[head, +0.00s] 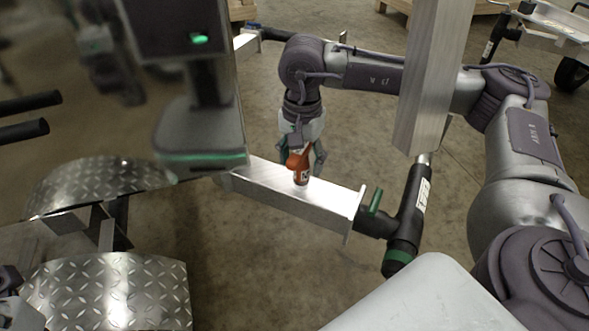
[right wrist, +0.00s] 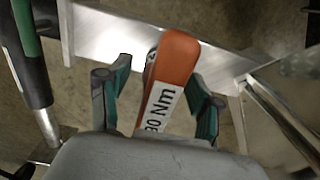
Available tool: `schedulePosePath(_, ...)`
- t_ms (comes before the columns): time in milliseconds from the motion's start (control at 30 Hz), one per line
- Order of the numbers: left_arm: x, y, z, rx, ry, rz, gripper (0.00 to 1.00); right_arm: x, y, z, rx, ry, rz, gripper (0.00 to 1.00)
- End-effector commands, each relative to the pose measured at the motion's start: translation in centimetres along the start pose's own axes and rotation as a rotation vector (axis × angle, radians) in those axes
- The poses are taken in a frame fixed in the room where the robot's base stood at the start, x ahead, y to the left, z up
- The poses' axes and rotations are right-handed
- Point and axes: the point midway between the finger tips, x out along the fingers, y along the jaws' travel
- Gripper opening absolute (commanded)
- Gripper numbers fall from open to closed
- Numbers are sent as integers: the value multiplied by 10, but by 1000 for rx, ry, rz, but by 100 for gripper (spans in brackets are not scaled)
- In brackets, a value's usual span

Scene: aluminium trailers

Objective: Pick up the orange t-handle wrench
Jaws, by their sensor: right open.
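The orange t-handle wrench (head: 301,166) stands at the metal beam (head: 262,186) in the middle of the head view. In the right wrist view the orange wrench (right wrist: 176,60) carries a white label ending in "0 Nm". My right gripper (head: 304,154) is around it from above. In the wrist view the open right gripper (right wrist: 160,92) has one green-and-black finger on each side of the wrench, with gaps visible. The lower part of the wrench is hidden by the gripper body in the wrist view. My left gripper is not in view.
A black tube with a green band (head: 404,225) crosses the beam's right end, beside an upright metal post (head: 432,75). Tread-plate fenders (head: 107,292) lie at the left. A grey body with green lights (head: 200,135) stands left of the wrench. Concrete floor shows around the beam.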

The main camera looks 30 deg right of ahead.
Motion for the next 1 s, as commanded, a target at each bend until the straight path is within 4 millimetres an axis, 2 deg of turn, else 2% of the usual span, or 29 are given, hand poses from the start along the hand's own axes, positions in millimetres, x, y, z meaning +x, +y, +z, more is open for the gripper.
schedulePosePath(267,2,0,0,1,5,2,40,1,1,-1,0,0,0,63)
schedulePosePath(633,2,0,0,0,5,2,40,1,1,-1,0,0,0,1)
schedulePosePath(1000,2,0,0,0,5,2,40,0,0,-1,0,1,-1,0)
